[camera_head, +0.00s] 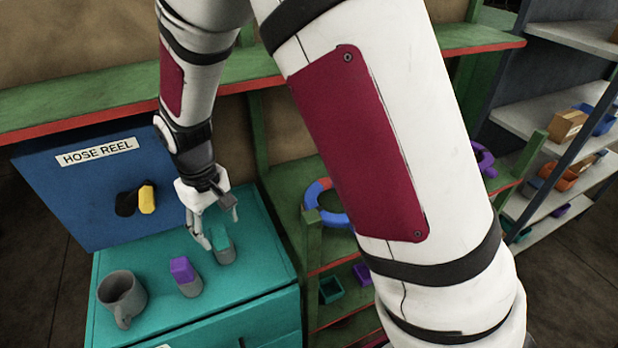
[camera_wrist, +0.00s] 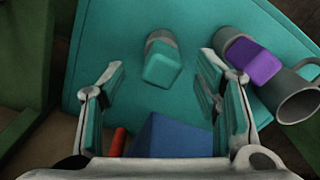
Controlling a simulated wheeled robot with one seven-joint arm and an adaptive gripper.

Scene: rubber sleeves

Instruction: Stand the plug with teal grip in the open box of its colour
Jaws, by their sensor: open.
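The plug with teal grip (camera_head: 221,240) stands on the teal cabinet top (camera_head: 245,283), its grey body below the teal grip. In the wrist view the plug (camera_wrist: 161,66) lies ahead of and between my fingers. My gripper (camera_head: 212,236) is open and empty, pointing down close beside the plug in the head view. I cannot tell whether a finger touches it. A small open teal-green box (camera_head: 331,290) sits on a low shelf right of the cabinet, with an open purple box (camera_head: 362,274) beside it.
A purple-gripped plug (camera_head: 185,272) and a grey mug (camera_head: 120,296) stand on the cabinet to the left. A blue "HOSE REEL" panel (camera_head: 80,190) rises behind. A red-and-blue ring (camera_head: 318,195) lies on the green shelf. My arm hides part of the shelving.

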